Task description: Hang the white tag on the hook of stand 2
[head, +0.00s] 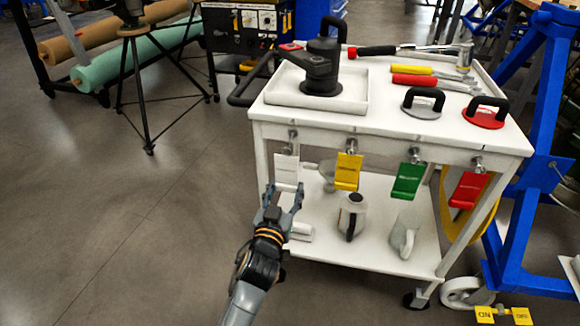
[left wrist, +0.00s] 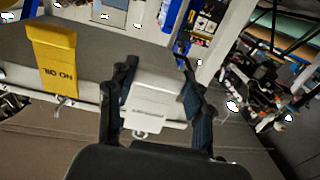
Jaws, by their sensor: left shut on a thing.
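The white tag (head: 286,172) is at the left front of the white cart, just below the leftmost front hook (head: 291,142). My left gripper (head: 282,190) has its fingers at the tag's lower part, shut on it. In the left wrist view the white tag (left wrist: 152,105) lies between the two dark fingers (left wrist: 155,98), its small ring toward the bottom of the picture. I cannot tell whether the ring is still on the cart's hook. A blue stand frame (head: 540,130) is at the right; no number or tag hook on it is readable. My right gripper is not in view.
Yellow (head: 347,171), green (head: 408,181) and red (head: 468,190) tags hang along the cart front; the yellow tag (left wrist: 55,62) also shows in the wrist view. The cart (head: 385,128) carries tools on top and mugs below. Floor to the left (head: 120,220) is clear.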

